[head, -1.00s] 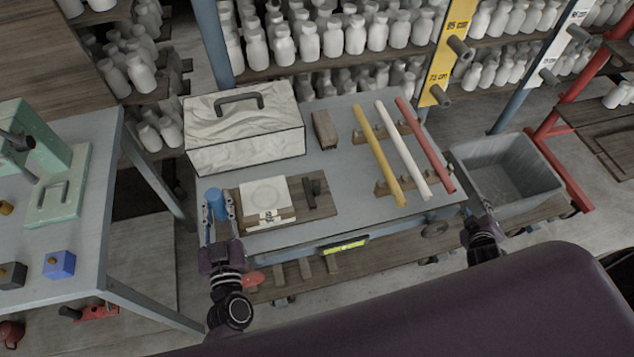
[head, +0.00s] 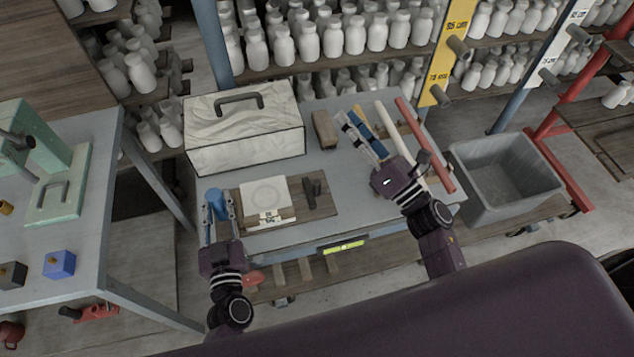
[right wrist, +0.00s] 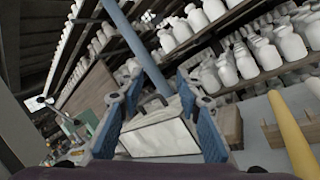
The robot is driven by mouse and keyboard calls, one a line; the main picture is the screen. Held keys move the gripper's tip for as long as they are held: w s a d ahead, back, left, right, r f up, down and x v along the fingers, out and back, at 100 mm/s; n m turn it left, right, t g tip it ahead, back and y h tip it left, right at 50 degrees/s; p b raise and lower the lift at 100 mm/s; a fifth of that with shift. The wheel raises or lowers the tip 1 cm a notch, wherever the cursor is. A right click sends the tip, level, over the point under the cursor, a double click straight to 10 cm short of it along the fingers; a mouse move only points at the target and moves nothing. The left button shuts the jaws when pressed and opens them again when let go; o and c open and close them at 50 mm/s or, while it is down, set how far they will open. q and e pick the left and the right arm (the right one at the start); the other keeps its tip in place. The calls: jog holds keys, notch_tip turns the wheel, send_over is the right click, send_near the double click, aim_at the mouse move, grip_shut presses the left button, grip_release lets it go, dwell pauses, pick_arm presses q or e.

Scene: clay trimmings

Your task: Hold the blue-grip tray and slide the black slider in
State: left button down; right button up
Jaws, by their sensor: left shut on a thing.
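The wooden tray (head: 287,218) lies at the front left of the grey worktable, with a pale square slab (head: 264,195) on it. Its blue grip (head: 214,198) stands at the tray's left end. My left gripper (head: 217,203) is shut on the blue grip and partly hides it. The black slider (head: 311,192) sits on the tray to the right of the slab, apart from it. My right gripper (head: 350,118) is open and empty, above the table to the right of the slider and over the yellow rod. In the right wrist view its fingers (right wrist: 158,98) are spread with nothing between them.
A white marbled box (head: 245,130) with a dark handle stands behind the tray. A wooden block (head: 325,129) lies right of it. Yellow, white (head: 392,123) and red (head: 424,143) rods rest on wooden supports at the right. A grey bin (head: 507,175) stands beyond the table's right side.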

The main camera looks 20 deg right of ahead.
jog(key=s+a+f+n+g+y, duration=0.2)
jog(key=s+a+n+g+y, duration=0.15)
jog(key=a+n, duration=0.55)
jog(key=h, duration=0.4)
send_near(319, 187)
jog(key=shift+m, duration=0.4)
jog(key=x, duration=1.1)
grip_shut()
